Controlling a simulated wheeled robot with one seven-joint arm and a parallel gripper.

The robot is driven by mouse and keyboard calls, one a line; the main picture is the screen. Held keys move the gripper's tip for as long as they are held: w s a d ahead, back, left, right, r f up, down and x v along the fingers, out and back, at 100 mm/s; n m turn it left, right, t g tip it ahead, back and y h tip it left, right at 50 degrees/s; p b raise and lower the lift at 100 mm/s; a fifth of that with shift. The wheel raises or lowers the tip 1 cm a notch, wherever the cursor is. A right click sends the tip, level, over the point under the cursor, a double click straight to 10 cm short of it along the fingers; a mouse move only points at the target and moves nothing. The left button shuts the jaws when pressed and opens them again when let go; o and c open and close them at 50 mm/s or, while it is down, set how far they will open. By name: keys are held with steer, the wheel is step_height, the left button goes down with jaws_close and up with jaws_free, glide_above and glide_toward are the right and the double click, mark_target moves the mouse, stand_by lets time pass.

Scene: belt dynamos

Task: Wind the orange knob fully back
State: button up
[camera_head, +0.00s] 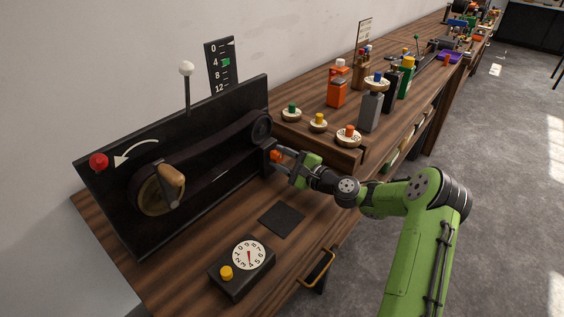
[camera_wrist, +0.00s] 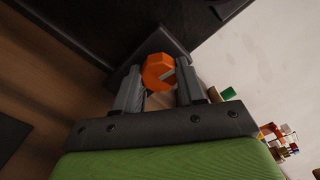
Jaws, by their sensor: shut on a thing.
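The orange knob (camera_wrist: 158,72) is a small faceted knob with a pale mark on its face. It sits on a dark block at the right end of the black belt panel (camera_head: 225,115). In the head view the knob (camera_head: 275,155) is partly covered by my gripper. My gripper (camera_head: 281,156) reaches it from the right and is shut on it. In the wrist view my gripper's two fingers (camera_wrist: 162,90) stand on either side of the knob. The belt runs from a crank wheel with a wooden handle (camera_head: 171,181) to a small pulley (camera_head: 260,127).
A dial box (camera_head: 249,255) with a yellow button and a dark square mat (camera_head: 282,220) lie on the bench in front. A red knob (camera_head: 98,160) and a white-topped lever (camera_head: 187,70) are on the panel. Bottles and small knobbed discs (camera_head: 348,137) crowd the raised bench behind my gripper.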

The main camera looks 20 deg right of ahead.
steer(key=shift+n+b, duration=0.3)
steer(key=shift+n, duration=0.7)
steer(key=o, duration=1.1)
steer(key=shift+c, duration=0.2)
steer(key=p+v, duration=0.1)
steer(key=v, duration=1.4)
steer(key=shift+s+d+r, duration=0.1)
steer(key=shift+s+d, duration=0.05)
steer(key=shift+s, duration=0.2)
